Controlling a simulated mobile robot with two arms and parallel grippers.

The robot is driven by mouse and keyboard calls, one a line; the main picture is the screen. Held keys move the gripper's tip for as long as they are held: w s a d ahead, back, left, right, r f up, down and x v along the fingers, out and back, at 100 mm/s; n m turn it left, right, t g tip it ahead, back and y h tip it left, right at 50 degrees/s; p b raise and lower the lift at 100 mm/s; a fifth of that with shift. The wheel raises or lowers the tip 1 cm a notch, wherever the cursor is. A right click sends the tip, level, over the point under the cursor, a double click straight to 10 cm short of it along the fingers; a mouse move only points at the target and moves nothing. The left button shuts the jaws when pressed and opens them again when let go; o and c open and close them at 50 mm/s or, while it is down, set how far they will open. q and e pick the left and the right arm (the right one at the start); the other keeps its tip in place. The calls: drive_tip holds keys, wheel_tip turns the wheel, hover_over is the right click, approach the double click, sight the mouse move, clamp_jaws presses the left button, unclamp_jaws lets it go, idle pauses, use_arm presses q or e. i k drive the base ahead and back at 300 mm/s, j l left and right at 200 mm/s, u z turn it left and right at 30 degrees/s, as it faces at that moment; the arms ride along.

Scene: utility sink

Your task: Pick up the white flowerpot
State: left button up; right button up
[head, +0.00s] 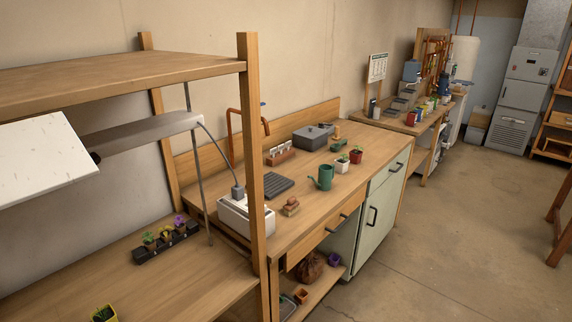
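The white flowerpot (342,167) is small and stands upright on the wooden workbench, with a green plant showing above its rim. It sits between a green watering can (321,177) on its left and a red flowerpot (356,157) on its right. It is near the front edge of the bench top and looks unobstructed from here.
A wooden shelf frame (248,150) stands at the near left, with a grey lamp bar (140,133) under its top board. A white box (247,216), dark tray (268,187) and grey case (313,137) share the bench. Open concrete floor (455,230) lies to the right.

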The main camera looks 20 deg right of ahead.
sight(342, 166)
drive_tip(key=i+l+u, duration=0.15)
drive_tip(key=l+u, duration=0.25)
drive_tip(key=l, duration=0.15)
drive_tip(key=i+l+u, duration=0.1)
drive_tip(key=l+u, duration=0.35)
drive_tip(key=l, duration=0.15)
drive_tip(key=l+u, duration=0.4)
drive_tip(key=l, duration=0.2)
